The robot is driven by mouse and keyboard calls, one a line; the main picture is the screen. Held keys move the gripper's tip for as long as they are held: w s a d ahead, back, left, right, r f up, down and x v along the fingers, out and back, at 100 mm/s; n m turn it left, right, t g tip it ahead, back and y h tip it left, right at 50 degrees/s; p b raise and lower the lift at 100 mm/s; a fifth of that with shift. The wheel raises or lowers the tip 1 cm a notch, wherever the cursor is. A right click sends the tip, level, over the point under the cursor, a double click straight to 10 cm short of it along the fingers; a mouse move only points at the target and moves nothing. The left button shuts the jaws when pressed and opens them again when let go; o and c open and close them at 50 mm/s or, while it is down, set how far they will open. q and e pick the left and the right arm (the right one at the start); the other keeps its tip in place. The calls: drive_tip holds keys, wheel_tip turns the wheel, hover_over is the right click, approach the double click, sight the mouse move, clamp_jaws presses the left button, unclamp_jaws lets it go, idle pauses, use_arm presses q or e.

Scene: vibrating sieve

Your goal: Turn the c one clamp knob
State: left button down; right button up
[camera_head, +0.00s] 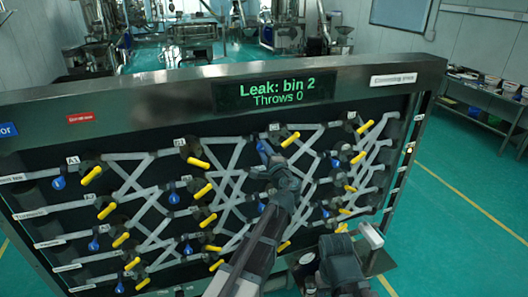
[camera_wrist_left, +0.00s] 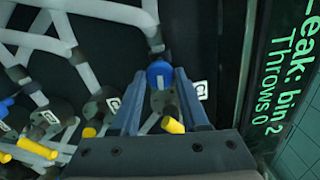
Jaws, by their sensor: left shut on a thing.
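The C1 clamp knob is a blue knob (camera_head: 261,147) beside the C1 label (camera_head: 274,127) in the upper middle of the dark panel. In the left wrist view the blue knob (camera_wrist_left: 160,74) sits between my two fingertips, with the C1 label (camera_wrist_left: 201,90) just to its right. My left gripper (camera_head: 270,160) reaches up to the panel and is shut on this knob. In the left wrist view its fingers (camera_wrist_left: 160,82) lie along both sides of the knob. My right gripper (camera_head: 338,250) is low at the right of the panel; its fingers are unclear.
Yellow handles (camera_head: 290,139) stick out near the knob; one (camera_wrist_left: 172,125) shows between my fingers. Grey pipes cross the panel. A display (camera_head: 274,93) above reads "Leak: bin 2, Throws 0". Green floor (camera_head: 465,200) is open at the right.

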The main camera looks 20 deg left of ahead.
use_arm(q)
drive_tip(key=shift+m, duration=0.3)
idle(0.4)
drive_tip(key=shift+c, duration=2)
unclamp_jaws()
drive_tip(key=shift+s, duration=0.1)
drive_tip(key=v, duration=1.3)
drive_tip(key=shift+s+d, duration=0.25)
drive_tip(key=shift+d, duration=0.05)
